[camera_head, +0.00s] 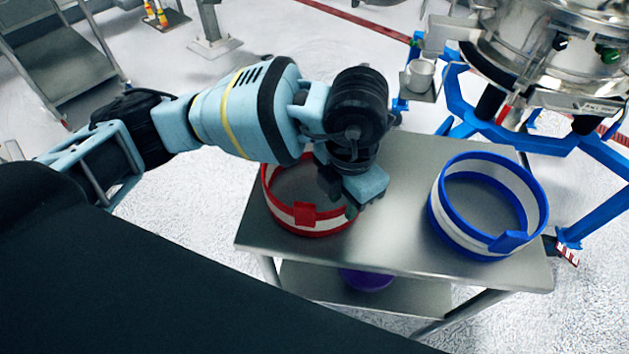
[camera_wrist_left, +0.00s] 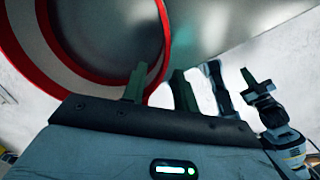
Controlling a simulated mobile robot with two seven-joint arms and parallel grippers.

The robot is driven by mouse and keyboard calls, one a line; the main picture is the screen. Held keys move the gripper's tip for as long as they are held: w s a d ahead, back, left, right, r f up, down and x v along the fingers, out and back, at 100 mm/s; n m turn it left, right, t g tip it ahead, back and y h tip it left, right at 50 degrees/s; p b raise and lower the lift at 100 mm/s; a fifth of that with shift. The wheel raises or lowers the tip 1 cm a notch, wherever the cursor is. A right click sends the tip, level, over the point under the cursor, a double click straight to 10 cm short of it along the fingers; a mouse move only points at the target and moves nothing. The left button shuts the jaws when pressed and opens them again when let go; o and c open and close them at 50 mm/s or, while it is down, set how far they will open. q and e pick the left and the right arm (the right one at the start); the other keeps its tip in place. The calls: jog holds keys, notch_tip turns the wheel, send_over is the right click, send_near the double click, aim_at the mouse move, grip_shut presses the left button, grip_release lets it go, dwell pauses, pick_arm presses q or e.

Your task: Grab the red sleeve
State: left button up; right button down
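The red sleeve (camera_head: 305,216), a red ring with a white band, stands on the left of the metal table. In the left wrist view its red rim (camera_wrist_left: 160,50) runs down toward the gap between my left fingers. My left gripper (camera_head: 341,197) is over the sleeve's right edge, its fingers pointing down. In the left wrist view my left gripper (camera_wrist_left: 159,88) has its fingers apart, one on each side of the rim, with a gap at the right finger. My right gripper (camera_wrist_left: 254,84) shows small at the right of that view; its opening is unclear.
A blue sleeve (camera_head: 462,238) with a white band stands on the right of the metal table (camera_head: 395,235). A purple thing (camera_head: 366,279) lies on the lower shelf. The steel sifter (camera_head: 550,60) on a blue frame (camera_head: 590,155) stands behind the table at the right.

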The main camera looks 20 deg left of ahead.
pick_arm(q)
jog(key=shift+d+f, duration=0.15)
jog(key=shift+f, duration=2.4)
jog(key=shift+c, duration=0.3)
grip_shut()
